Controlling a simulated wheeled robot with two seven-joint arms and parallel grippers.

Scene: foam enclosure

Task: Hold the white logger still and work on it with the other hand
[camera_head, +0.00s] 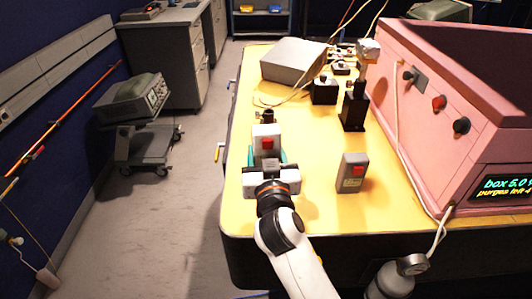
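The white logger (266,132), a small upright box with a red button on its face, stands near the left edge of the yellow table. Teal shows at both sides of its lower part; I cannot tell what the teal belongs to. One arm of mine rises from the bottom edge, right of centre, and I take it as the right. Its gripper (270,168) is right at the near side of the logger and hides its base. Its fingertips are not clear, so I cannot tell whether they grip it. My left gripper is out of view.
A grey box with a red button (353,172) stands to the right on the yellow table (310,205). Behind are a black post (354,108), a small dark box (324,90) and a large grey box (292,60). A pink enclosure (440,110) with knobs and a hanging cable bounds the right.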

